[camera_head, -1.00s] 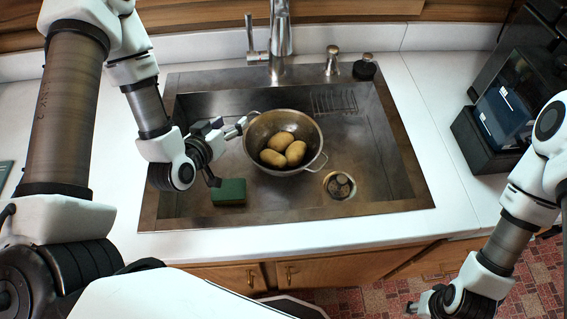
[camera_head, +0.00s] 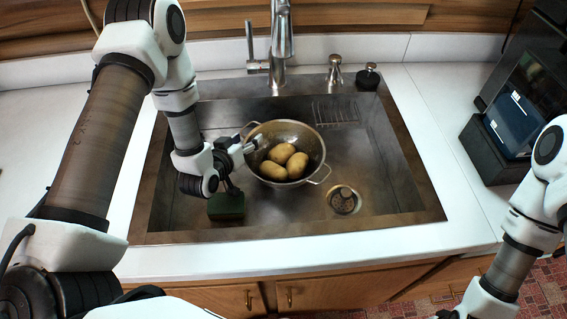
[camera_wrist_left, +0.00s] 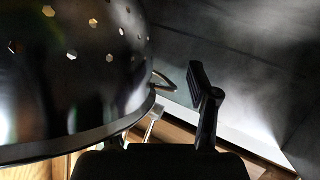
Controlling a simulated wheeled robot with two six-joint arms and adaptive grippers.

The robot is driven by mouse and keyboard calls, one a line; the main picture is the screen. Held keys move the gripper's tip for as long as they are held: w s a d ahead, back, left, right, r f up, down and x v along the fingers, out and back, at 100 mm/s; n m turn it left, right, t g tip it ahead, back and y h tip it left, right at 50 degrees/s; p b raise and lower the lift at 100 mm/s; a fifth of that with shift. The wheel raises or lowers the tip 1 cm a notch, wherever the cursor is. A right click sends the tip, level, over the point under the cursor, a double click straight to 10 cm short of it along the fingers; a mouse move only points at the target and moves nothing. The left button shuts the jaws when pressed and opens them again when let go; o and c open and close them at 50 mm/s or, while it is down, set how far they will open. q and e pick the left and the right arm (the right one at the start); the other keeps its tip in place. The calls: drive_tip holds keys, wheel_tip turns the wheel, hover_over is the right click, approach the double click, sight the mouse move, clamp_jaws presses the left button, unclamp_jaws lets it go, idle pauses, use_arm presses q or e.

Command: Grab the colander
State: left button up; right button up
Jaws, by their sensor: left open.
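The metal colander (camera_head: 312,148) stands in the sink with several potatoes (camera_head: 285,162) inside. It has a wire handle on its left rim and another at its lower right. My left gripper (camera_head: 252,146) is open at the colander's left rim, close to the left handle. In the left wrist view, the perforated wall of the colander (camera_wrist_left: 85,75) fills the left side. One dark finger (camera_wrist_left: 206,100) stands clear to its right; the other is mostly hidden. I cannot tell whether the fingers touch it.
The steel sink (camera_head: 385,190) has a drain (camera_head: 343,200) to the right of the colander. A green sponge (camera_head: 226,207) lies below my left gripper. The faucet (camera_head: 282,45) rises behind. A dark box (camera_head: 497,140) stands on the right counter.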

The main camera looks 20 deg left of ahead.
use_arm(q)
clamp_jaws()
idle(0.5)
